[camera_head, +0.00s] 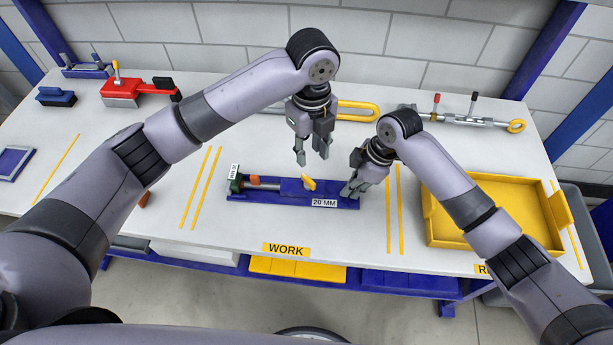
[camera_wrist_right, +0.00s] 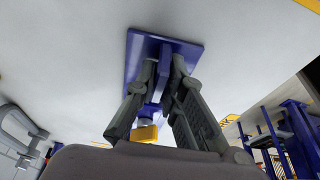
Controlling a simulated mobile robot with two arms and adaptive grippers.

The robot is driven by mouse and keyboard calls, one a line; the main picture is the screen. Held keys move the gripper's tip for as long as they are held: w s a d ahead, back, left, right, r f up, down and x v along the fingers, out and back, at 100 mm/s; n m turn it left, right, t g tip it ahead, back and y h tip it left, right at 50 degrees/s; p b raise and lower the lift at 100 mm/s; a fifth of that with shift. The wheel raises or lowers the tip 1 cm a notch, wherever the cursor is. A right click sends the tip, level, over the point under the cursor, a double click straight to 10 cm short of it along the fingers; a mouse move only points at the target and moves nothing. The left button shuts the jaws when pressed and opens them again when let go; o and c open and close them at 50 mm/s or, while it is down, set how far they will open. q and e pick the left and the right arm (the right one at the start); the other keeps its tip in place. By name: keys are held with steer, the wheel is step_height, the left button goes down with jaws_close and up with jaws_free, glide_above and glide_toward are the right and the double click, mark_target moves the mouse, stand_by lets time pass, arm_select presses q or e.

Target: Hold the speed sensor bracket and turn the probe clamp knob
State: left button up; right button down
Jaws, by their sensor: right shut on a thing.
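The blue speed sensor bracket (camera_head: 265,200) lies on the table in the middle work area, with a "20 MM" label on its front. The yellow probe clamp knob (camera_head: 308,181) sits on its top; it also shows in the right wrist view (camera_wrist_right: 146,134). A grey probe (camera_head: 262,184) lies along the bracket's left half. My right gripper (camera_head: 347,191) is at the bracket's right end, shut on an upright blue part of it, as the right wrist view (camera_wrist_right: 163,62) shows. My left gripper (camera_head: 313,160) is open and empty, pointing down above the knob, apart from it.
A yellow tray (camera_head: 432,228) stands at the right. A red tool (camera_head: 140,88) and blue blocks (camera_head: 57,97) are at the back left. A yellow loop handle (camera_head: 358,110) and a rod with a ring (camera_head: 470,119) lie along the back. The table left of the bracket is mostly clear.

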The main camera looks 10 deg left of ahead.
mark_target(311, 180)
arm_select(q)
steer(key=shift+f+n, duration=0.4)
steer(key=shift+f, duration=5.6)
steer(key=shift+c, duration=0.6)
jaws_close()
